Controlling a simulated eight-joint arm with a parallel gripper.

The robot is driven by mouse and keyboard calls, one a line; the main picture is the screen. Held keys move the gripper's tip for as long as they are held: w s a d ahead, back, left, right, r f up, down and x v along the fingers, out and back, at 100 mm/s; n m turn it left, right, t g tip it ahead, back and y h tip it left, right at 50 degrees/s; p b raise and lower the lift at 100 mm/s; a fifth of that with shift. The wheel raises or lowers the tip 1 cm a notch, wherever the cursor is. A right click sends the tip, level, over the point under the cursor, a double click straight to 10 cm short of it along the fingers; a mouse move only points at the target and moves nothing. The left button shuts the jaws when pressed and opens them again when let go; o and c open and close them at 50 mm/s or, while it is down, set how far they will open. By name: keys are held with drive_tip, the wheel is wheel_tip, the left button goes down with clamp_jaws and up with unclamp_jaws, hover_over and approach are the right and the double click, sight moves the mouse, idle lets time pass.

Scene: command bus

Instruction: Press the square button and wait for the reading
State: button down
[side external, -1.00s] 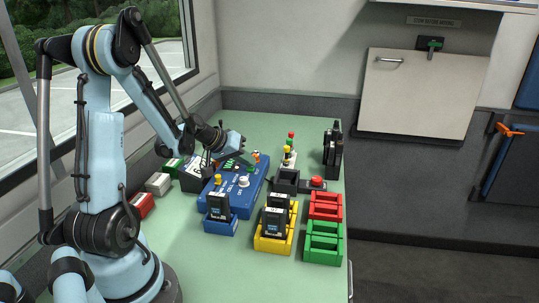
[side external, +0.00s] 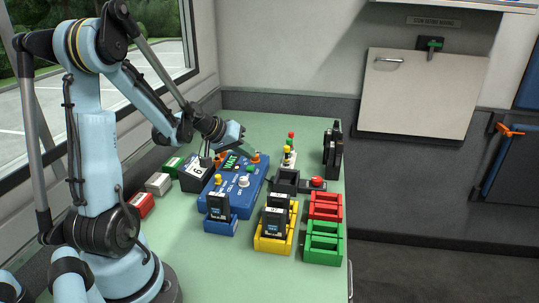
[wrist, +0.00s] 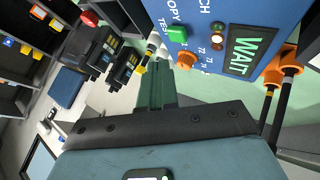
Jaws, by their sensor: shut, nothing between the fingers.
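A blue box (side external: 229,196) stands mid-bench. The button also shows as a small green patch in the side view (side external: 250,168), with the display (side external: 231,161) partly readable. My gripper (side external: 257,150) is shut and empty, above the box and apart from it. In the wrist view its closed fingers (wrist: 156,72) point towards the box edge, below the button in the picture.
Yellow (side external: 268,245), red (side external: 325,206) and green holders (side external: 323,243) stand to the right. The bench's near right is clear.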

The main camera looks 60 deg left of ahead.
sight(249, 169)
drive_tip(key=shift+r, duration=1.9)
drive_tip(key=shift+d, duration=0.4)
drive_tip(key=s+d+m, duration=0.2)
drive_tip(key=d, duration=0.5)
drive_tip(key=s+d+r+m+g, duration=0.1)
drive_tip(key=s+d+m, duration=0.2)
drive_tip(key=d, duration=0.5)
drive_tip(key=s+d+m+g, duration=0.1)
drive_tip(key=s+d+m, duration=0.1)
drive_tip(key=d, duration=0.5)
drive_tip(key=shift+s+d+r+m, duration=0.3)
drive_tip(key=shift+r+m, duration=0.05)
drive_tip(key=shift+m, duration=0.35)
